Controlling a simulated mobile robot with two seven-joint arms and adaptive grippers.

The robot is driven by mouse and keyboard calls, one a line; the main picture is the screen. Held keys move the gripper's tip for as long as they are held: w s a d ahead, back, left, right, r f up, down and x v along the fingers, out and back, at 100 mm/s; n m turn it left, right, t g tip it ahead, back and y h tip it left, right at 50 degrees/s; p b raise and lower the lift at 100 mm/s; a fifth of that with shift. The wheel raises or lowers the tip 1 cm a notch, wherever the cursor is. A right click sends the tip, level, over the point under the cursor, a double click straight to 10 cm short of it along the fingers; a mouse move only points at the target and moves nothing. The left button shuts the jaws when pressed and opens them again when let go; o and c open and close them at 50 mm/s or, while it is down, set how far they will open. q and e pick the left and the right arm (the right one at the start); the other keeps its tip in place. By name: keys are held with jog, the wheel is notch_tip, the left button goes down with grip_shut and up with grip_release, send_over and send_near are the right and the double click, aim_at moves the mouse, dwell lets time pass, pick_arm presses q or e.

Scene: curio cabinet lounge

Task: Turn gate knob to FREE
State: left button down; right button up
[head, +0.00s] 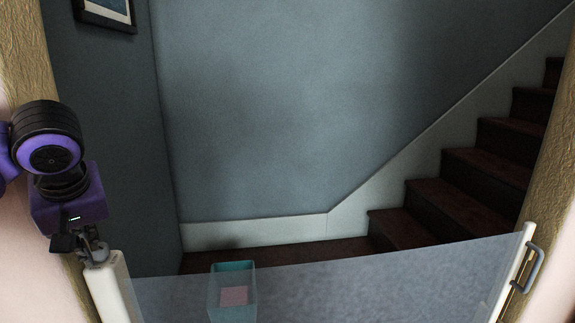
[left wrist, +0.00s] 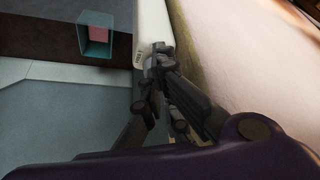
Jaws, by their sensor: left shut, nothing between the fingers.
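The gate has a white post (head: 108,291) at the left of the doorway, and a translucent mesh sheet (head: 350,280) runs from it to the right. The top of the white post also shows in the left wrist view (left wrist: 151,28), with small dark marks near its end. My left gripper (head: 93,252) is shut and empty, pointing down at the top of this post. In the left wrist view its dark fingers (left wrist: 160,72) are at the post's end, touching or very close. The knob cannot be told apart from the fingers. My right gripper is out of view.
A teal bin (head: 218,303) with something pink in it stands behind the mesh. A white end bar with a grey handle (head: 530,270) is at the right. Dark stairs (head: 455,205) rise at the right. Textured gold door frames (head: 550,180) flank the opening.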

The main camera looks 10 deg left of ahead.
aim_at(100, 253)
pick_arm(q)
notch_tip(100, 253, down, 2)
jog(key=shift+f, duration=0.3)
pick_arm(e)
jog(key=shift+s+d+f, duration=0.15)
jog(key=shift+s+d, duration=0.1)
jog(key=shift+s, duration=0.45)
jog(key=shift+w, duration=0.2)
pick_arm(q)
jog(key=shift+w+a, duration=0.1)
jog(key=shift+w, duration=0.1)
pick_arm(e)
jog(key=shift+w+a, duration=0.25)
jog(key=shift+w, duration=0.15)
pick_arm(q)
jog(key=shift+w, duration=0.1)
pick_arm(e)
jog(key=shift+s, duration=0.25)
